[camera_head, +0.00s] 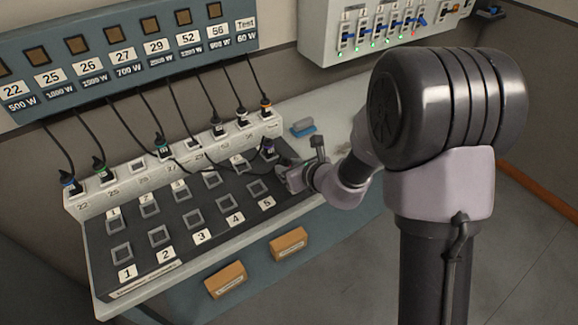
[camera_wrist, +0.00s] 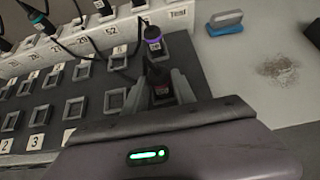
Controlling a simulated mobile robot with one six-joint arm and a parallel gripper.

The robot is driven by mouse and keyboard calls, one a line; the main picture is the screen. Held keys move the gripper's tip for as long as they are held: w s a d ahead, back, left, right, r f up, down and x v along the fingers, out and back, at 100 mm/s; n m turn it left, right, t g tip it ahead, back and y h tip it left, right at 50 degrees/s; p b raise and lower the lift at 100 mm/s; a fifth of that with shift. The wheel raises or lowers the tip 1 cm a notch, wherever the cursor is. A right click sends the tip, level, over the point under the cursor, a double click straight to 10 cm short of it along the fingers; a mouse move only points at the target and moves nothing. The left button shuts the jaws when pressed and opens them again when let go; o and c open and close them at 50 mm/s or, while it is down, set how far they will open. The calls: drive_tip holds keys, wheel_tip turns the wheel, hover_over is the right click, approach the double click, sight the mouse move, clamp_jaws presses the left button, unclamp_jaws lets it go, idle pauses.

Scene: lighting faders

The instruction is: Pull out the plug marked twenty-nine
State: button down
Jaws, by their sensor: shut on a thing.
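My gripper (camera_head: 287,176) is at the right end of the black patch board (camera_head: 190,245). In the wrist view my gripper (camera_wrist: 160,92) is shut on a black plug (camera_wrist: 160,90) with a dark reddish face; its number is not readable. Whether this plug is seated in a socket, I cannot tell. A purple-ringed black plug (camera_wrist: 153,38) stands in the board's back row just beyond; it also shows in the head view (camera_head: 268,150). The wall sign for 29 (camera_head: 153,47) is above. The white socket strip (camera_head: 75,208) behind the board holds several plugs and some empty sockets.
Thin black cables hang from the wall panel to the strip and across the board. A blue brush (camera_head: 303,128) lies on the bench to the right. A fader box (camera_head: 375,30) is on the wall. Two wooden blocks (camera_head: 226,280) are on the bench front.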

drive_tip(key=shift+r, duration=0.2)
drive_tip(key=shift+r+p, duration=1.8)
drive_tip(key=shift+r, duration=0.35)
drive_tip(key=shift+r, duration=0.1)
